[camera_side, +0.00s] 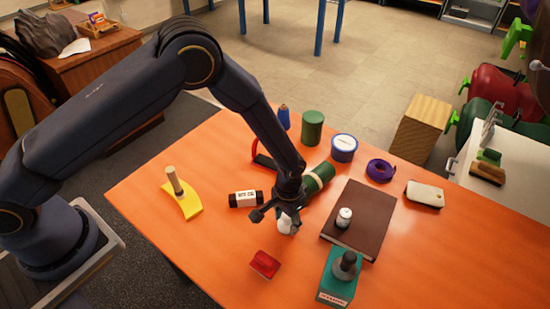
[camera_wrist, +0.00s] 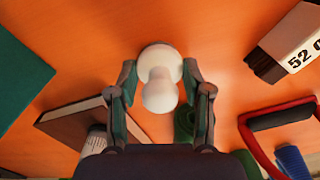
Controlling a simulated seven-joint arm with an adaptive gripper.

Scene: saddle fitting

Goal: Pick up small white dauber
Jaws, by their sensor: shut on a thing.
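The small white dauber (camera_side: 286,226) is under my gripper in the side view, at the middle of the orange table. In the wrist view the white dauber (camera_wrist: 160,92) shows a round knob in front of a wider round base. My gripper (camera_side: 284,217) points down, its fingers on either side of the dauber. In the wrist view my gripper (camera_wrist: 160,80) is shut on the dauber. The dauber looks upright and at or very near the table top; I cannot tell whether its base touches. The fingers hide part of it in the side view.
A brown book (camera_side: 365,212) with a small white can (camera_side: 344,217) lies to the right. A green roll (camera_side: 319,178) lies close behind. A red block (camera_side: 265,264) and teal box (camera_side: 337,287) are in front.

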